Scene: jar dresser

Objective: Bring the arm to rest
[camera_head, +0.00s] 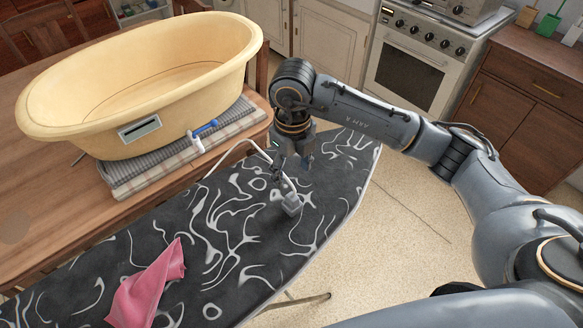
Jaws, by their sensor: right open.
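My right arm reaches in from the right and bends down at its wrist over the patterned ironing board (240,262). My right gripper (293,186) hangs over the far right part of the board. It is open, and I see nothing held in it. Its fingers overlap the board in the picture, so I cannot tell how high above it they are. A pink cloth (150,285) lies crumpled on the near left part of the board, well apart from the gripper. My left gripper is not in view.
A large yellow tub (60,104) stands on folded striped cloths (160,170) on a wooden table (30,190) at the left. An oven (408,72) and brown cabinets (512,115) stand at the back right. The floor (400,235) right of the board is clear.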

